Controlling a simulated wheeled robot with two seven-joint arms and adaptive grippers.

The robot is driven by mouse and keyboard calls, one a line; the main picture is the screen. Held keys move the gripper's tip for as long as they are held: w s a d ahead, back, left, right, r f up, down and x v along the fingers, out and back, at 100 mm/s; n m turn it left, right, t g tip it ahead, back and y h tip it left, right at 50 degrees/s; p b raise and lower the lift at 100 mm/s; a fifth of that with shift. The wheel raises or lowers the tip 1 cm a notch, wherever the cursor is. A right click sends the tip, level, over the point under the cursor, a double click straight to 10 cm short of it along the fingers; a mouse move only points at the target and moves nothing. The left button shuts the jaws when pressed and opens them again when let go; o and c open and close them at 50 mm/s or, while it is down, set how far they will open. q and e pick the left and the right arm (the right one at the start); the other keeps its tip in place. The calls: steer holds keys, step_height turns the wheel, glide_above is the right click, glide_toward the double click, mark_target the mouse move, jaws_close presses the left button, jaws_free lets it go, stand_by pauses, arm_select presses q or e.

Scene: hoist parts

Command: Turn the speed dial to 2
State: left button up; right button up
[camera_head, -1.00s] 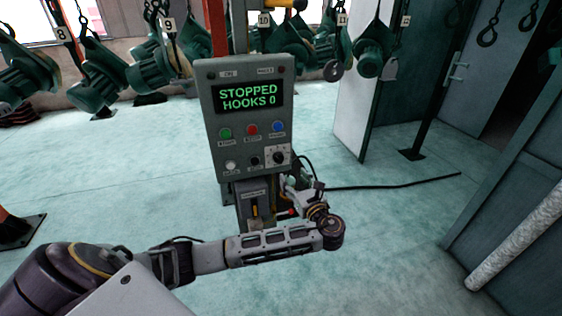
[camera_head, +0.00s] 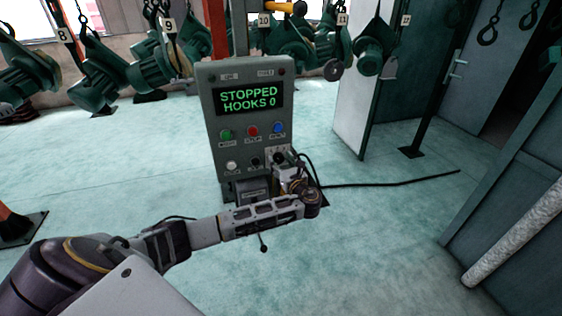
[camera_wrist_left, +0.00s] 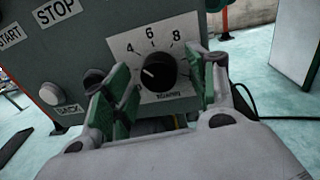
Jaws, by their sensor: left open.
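The speed dial is a black round knob (camera_wrist_left: 158,72) on a white scale plate (camera_wrist_left: 125,47) in the left wrist view. The numbers 4, 6 and 8 show; the plate's left side is partly hidden by a finger. The knob's white mark points left and slightly up. My left gripper (camera_wrist_left: 165,76) is open, with one green-padded finger on each side of the knob; contact is unclear. In the head view my left gripper (camera_head: 284,170) is in front of the dial plate (camera_head: 279,153) and covers its lower part. My right gripper is not in view.
The grey control box (camera_head: 215,125) has a display (camera_head: 248,98) reading "STOPPED HOOKS 0". Coloured buttons sit above the dial, and a white button (camera_wrist_left: 51,94) is to its left. A black cable (camera_head: 395,184) lies on the floor at right. Green hoists hang behind.

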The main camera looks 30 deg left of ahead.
arm_select(q)
steer(key=shift+w+a, duration=0.1)
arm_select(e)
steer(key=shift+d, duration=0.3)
arm_select(q)
steer(key=c, duration=1)
steer(key=shift+c, duration=0.2)
steer(key=shift+n, duration=0.5)
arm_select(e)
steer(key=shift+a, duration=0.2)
arm_select(q)
steer(key=shift+n, duration=0.9)
steer(key=shift+n+h+b, duration=0.3)
steer(key=shift+n+b, duration=0.3)
steer(key=shift+n, duration=0.5)
steer(key=shift+n+b, duration=0.4)
steer(key=shift+n, duration=0.9)
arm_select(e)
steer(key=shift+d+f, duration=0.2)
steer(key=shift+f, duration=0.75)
